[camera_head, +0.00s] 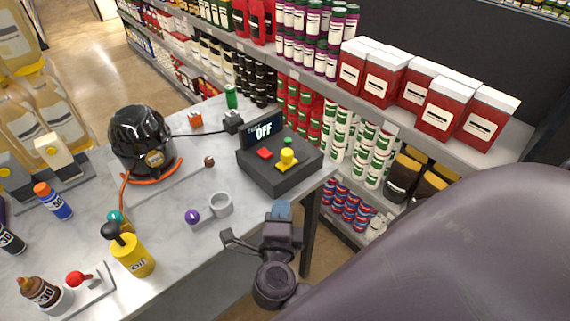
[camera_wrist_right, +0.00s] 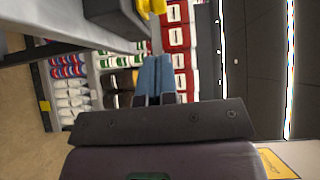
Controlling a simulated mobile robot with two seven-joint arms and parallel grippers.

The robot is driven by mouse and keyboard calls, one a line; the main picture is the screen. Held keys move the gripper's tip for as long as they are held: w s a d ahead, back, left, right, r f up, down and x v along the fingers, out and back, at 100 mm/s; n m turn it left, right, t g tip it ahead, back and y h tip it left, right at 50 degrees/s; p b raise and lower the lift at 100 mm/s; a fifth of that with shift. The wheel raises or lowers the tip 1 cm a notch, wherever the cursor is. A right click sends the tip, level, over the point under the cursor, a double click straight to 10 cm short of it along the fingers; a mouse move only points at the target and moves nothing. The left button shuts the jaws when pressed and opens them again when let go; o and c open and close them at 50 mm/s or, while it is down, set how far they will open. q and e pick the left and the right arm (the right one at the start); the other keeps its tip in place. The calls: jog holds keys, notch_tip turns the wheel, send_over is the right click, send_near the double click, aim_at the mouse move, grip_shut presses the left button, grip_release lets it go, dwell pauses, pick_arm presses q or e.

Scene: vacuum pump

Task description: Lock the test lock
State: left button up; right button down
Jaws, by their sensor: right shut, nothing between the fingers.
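A dark control box (camera_head: 270,176) stands at the right end of the grey table. Its screen (camera_head: 263,131) reads "OFF". On its top are a red button (camera_head: 264,153), a yellow knob-like part (camera_head: 287,158) and a small green button (camera_head: 288,140). I cannot tell which part is the test lock. My right gripper (camera_head: 281,209) is shut and empty, just in front of the box and apart from it. In the right wrist view its blue fingertips (camera_wrist_right: 154,72) are together, with the box (camera_wrist_right: 112,18) and yellow part (camera_wrist_right: 151,6) above. My left gripper is not in view.
A black pump (camera_head: 141,140), a grey ring (camera_head: 220,204), a purple knob (camera_head: 192,216), a yellow oil can (camera_head: 132,255) and a red-handled valve (camera_head: 76,279) are on the table (camera_head: 185,255). Stocked shelves (camera_head: 440,140) stand close behind the box.

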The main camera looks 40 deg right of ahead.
jog(key=shift+w+d, duration=0.1)
jog(key=p, duration=0.1)
send_near(286, 158)
jog(key=x, duration=0.7)
jog(key=shift+w+d, duration=0.2)
